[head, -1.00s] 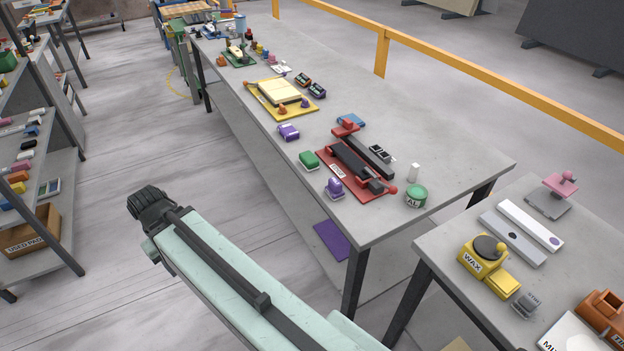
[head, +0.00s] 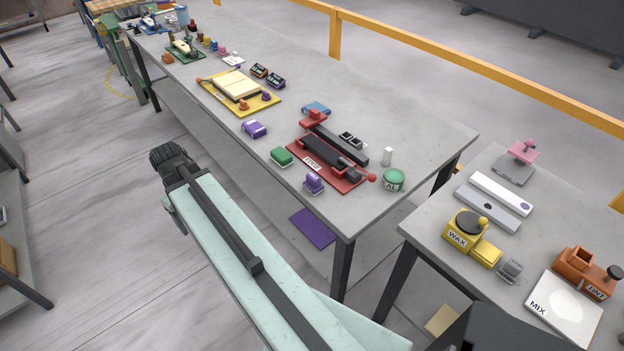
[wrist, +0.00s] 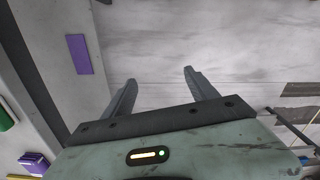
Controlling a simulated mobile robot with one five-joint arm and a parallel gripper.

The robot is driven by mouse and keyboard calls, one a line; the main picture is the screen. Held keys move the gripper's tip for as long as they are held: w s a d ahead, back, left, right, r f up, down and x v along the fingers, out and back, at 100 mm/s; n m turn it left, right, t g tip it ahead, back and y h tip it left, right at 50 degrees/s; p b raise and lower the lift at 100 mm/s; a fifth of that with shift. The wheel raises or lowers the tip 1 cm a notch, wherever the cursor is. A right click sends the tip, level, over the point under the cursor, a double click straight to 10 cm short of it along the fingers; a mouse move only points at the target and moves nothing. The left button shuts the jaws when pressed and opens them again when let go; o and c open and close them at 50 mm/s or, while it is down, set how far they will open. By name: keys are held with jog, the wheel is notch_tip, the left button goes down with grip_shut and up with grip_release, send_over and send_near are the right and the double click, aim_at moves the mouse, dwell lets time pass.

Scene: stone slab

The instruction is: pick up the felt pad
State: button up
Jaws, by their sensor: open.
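A flat purple rectangle (head: 313,228), which looks like the felt pad, lies on the grey lower shelf under the long table, near its front right leg. It also shows at upper left in the wrist view (wrist: 79,54), left of my gripper. I cannot tell its material. My gripper (wrist: 159,77) is open, with nothing between its two dark fingers and pale floor beyond them. In the head view its dark end (head: 172,160) is out in front of the long table's front edge, apart from the pad.
The long grey table (head: 400,115) overhangs the shelf; on it are a red tool base (head: 340,178), a green block (head: 282,156) and purple blocks. A second table (head: 420,222) with a yellow wax pot (head: 465,232) stands at right. Floor (head: 100,230) at left is clear.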

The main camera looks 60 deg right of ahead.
jog(key=s+d+r+m+p, duration=0.1)
jog(key=s+d+r, duration=0.15)
jog(key=d, duration=0.55)
jog(key=s+d+r+p, duration=0.1)
jog(key=s+d, duration=0.3)
jog(key=d, duration=0.5)
notch_tip(320, 180, up, 2)
jog(key=m+p, duration=0.2)
jog(key=p, duration=0.1)
send_over(314, 176)
jog(key=shift+w+r, duration=0.1)
jog(key=shift+r, duration=0.1)
notch_tip(314, 176, down, 8)
jog(key=b, duration=0.8)
jog(key=shift+f+b, duration=0.15)
jog(key=shift+b, duration=0.2)
jog(key=shift+r, duration=0.2)
grip_shut()
notch_tip(314, 176, up, 10)
jog(key=p, duration=1)
jog(key=shift+r+p, duration=0.15)
jog(key=shift+p, duration=0.2)
